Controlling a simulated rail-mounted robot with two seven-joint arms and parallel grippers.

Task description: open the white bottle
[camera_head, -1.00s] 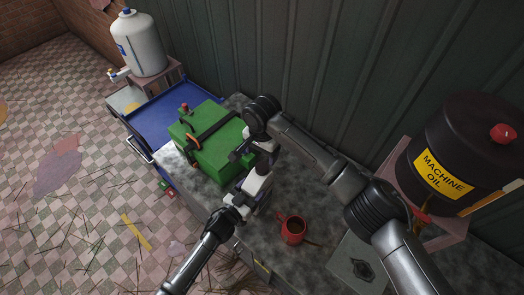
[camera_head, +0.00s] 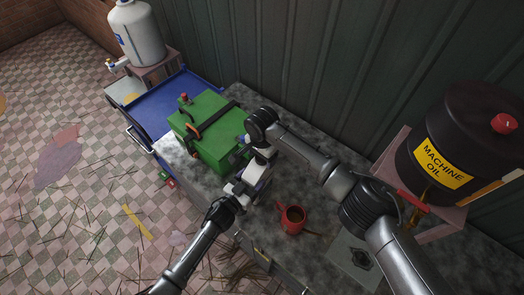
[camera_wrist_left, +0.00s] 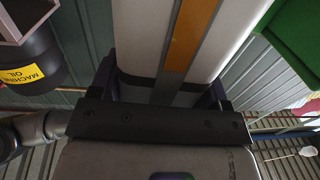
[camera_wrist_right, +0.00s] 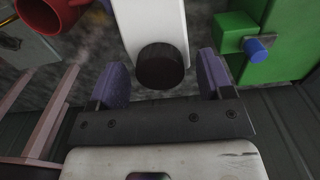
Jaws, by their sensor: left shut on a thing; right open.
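The white bottle (camera_wrist_left: 133,38) has an orange stripe and a grey stripe and fills the middle of the left wrist view. My left gripper (camera_wrist_left: 162,88) is shut on its body. In the right wrist view the bottle (camera_wrist_right: 151,22) shows its dark round cap (camera_wrist_right: 160,68) end-on. My right gripper (camera_wrist_right: 163,70) is open, one finger on each side of the cap, with gaps visible. In the head view my left gripper (camera_head: 245,187) and right gripper (camera_head: 258,160) are close together over the table, and I cannot clearly separate the bottle from them.
A green box (camera_head: 208,132) stands beside the grippers; its blue knob (camera_wrist_right: 258,49) shows in the right wrist view. A red mug (camera_head: 293,219) is on the grey table (camera_head: 325,215) to the right. A machine oil drum (camera_head: 450,130) and a blue cart (camera_head: 165,105) flank the table.

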